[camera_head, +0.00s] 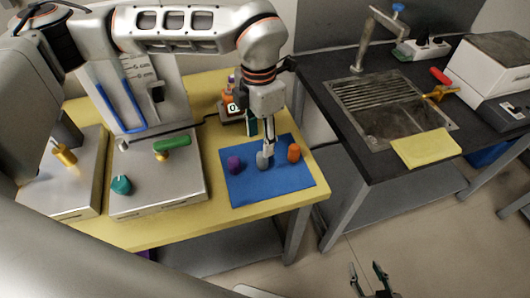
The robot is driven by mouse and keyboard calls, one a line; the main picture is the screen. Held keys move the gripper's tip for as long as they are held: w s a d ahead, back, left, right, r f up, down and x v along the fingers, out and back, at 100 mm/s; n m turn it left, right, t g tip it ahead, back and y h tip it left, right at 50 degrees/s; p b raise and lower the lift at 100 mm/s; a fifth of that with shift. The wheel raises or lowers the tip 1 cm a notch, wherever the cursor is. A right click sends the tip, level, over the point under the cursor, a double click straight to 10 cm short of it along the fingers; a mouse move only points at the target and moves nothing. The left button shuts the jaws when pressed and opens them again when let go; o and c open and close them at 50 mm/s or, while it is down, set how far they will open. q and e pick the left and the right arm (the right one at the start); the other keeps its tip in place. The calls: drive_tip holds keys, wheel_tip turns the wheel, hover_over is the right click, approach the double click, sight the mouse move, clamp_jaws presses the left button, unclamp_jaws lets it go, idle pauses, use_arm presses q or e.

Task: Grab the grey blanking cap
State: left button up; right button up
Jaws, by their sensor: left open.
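The grey blanking cap (263,161) stands on the blue mat (275,185), between a purple cap (234,164) and an orange cap (293,153). My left gripper (268,149) comes down from above with its fingers at the grey cap's top. It is open, and its fingers partly cover the cap. I cannot tell whether they touch it. My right gripper (370,279) is at the bottom edge of the view, away from the table, with its fingers apart and nothing between them.
The yellow table (175,228) holds a metal box (160,197) with a teal knob (121,184) and a green handle (172,144). A bottle (228,99) stands behind the mat. On the right, a dark bench has a sink (420,125) and a yellow cloth (425,148).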

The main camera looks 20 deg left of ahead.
sight(261, 155)
use_arm(q)
drive_tip(key=f, duration=0.7)
drive_tip(key=shift+s+d+f, duration=0.1)
drive_tip(key=shift+s+f, duration=0.1)
drive_tip(key=shift+f, duration=0.1)
drive_tip(key=c, duration=1.1)
